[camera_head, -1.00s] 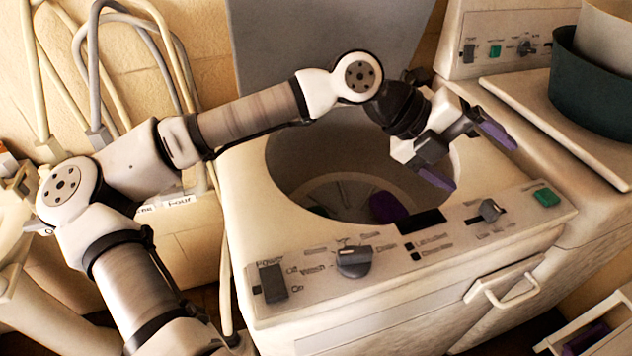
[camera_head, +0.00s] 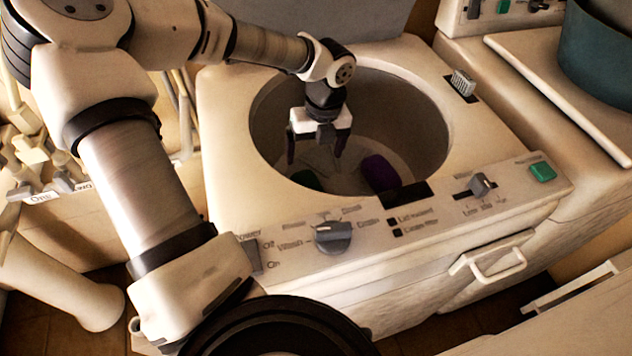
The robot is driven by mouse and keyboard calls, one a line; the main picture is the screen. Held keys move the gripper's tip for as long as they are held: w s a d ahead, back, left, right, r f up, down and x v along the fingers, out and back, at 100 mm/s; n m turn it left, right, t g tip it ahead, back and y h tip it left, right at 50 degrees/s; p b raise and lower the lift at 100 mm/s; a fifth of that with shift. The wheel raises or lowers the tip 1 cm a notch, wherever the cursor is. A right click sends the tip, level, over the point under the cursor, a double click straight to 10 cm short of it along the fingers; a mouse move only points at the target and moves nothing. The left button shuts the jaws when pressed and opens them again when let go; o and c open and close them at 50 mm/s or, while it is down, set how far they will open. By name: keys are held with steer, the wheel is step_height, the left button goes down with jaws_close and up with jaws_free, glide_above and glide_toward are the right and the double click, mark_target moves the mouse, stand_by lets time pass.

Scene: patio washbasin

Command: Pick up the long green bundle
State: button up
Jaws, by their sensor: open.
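A green item (camera_head: 308,180) lies low inside the round tub of the washer, at its front left. The tub's front rim hides part of it, so I cannot tell its full length or shape. A purple item (camera_head: 379,173) lies to its right on the tub floor. My gripper (camera_head: 315,156) points down into the tub opening, above the tub floor and near the green item in the picture. Its two dark fingers are apart with nothing between them. I cannot tell how far above the green item it is.
The washer (camera_head: 225,110) has a round opening whose rim surrounds my gripper. Its front panel carries a dial (camera_head: 333,237) and a green button (camera_head: 542,172). A teal pot (camera_head: 605,60) stands on the board (camera_head: 540,62) at right.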

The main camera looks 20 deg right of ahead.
mark_target(309, 184)
steer(key=f, duration=0.8)
steer(key=shift+w+a+f, duration=0.15)
steer(key=shift+w+a, duration=0.05)
steer(key=shift+a, duration=0.05)
steer(key=shift+a+f+p, duration=0.25)
steer(key=shift+f+p, duration=0.1)
steer(key=shift+f, duration=1)
steer(key=shift+a+f+p, duration=0.25)
steer(key=shift+f+p, duration=0.05)
steer(key=shift+f, duration=1)
steer(key=c, duration=1.3)
steer(key=shift+o, duration=0.2)
steer(key=shift+r, duration=0.1)
